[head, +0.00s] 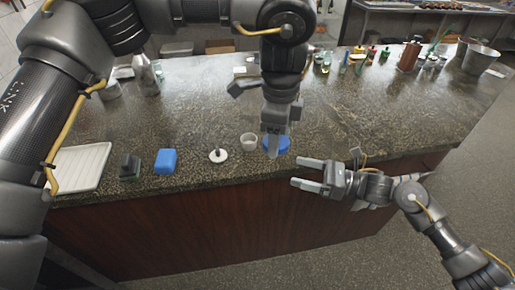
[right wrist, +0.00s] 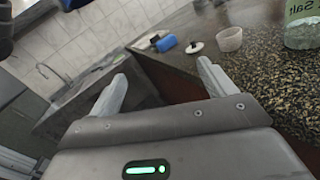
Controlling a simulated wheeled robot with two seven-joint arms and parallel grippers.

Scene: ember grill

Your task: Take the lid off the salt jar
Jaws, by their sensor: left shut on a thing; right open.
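The salt jar (right wrist: 300,30) stands on the speckled counter at the upper right of the right wrist view. It is clear and greenish with a "Salt" label, and its top is out of that frame. In the head view a round blue lid (head: 284,146) shows around the fingertips of my left gripper (head: 273,147), which points straight down from above and is shut on it. The jar body below is hidden there. I cannot tell whether the lid is seated or lifted. My right gripper (head: 297,173) is open and empty, just off the counter's front edge.
Left of the jar are a small white cup (head: 249,142), a white disc with a dark knob (head: 219,156), a blue block (head: 165,161), a dark sponge (head: 130,167) and a white tray (head: 82,168). Bottles stand at the back. The counter (head: 340,125) right of the jar is clear.

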